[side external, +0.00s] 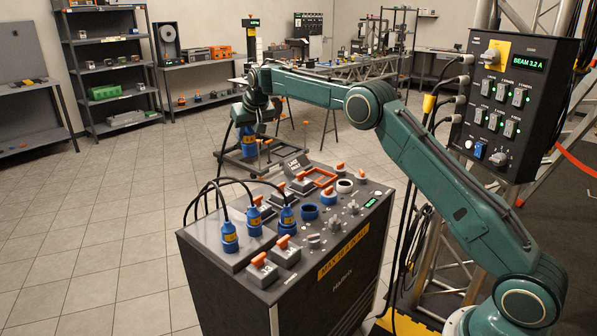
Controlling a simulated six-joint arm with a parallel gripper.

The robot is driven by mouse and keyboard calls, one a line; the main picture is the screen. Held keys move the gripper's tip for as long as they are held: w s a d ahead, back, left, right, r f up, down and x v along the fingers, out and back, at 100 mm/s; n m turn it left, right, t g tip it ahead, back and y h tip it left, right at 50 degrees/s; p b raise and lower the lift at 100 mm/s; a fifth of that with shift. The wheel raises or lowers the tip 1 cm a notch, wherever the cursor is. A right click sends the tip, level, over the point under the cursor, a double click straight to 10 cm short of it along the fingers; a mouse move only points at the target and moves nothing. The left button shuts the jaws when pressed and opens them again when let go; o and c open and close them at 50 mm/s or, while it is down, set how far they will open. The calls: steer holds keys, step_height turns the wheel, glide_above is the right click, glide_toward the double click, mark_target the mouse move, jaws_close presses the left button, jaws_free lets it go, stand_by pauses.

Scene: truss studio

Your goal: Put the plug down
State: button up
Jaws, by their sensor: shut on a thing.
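The held plug appears clear of the console top. Three other blue plugs with yellow bands stand upright on the console's left side: a left one (230,238), a middle one (254,222) and a right one (287,215).
The console top also carries orange-handled switches (262,268), an orange frame (320,178), a blue ring socket (309,212), a pale ring socket (345,186) and knobs. A dark control box (515,100) stands at right. Open tiled floor lies at left.

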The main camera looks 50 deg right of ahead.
steer(key=a+r+n+y, duration=0.1)
steer(key=a+n, duration=0.1)
steer(key=a, duration=1.1)
step_height(320, 180, down, 16)
steer(key=shift+w, duration=0.3)
steer(key=shift+f, duration=2)
steer(key=shift+f, duration=0.1)
steer(key=o, duration=1.2)
steer(key=shift+f, duration=0.1)
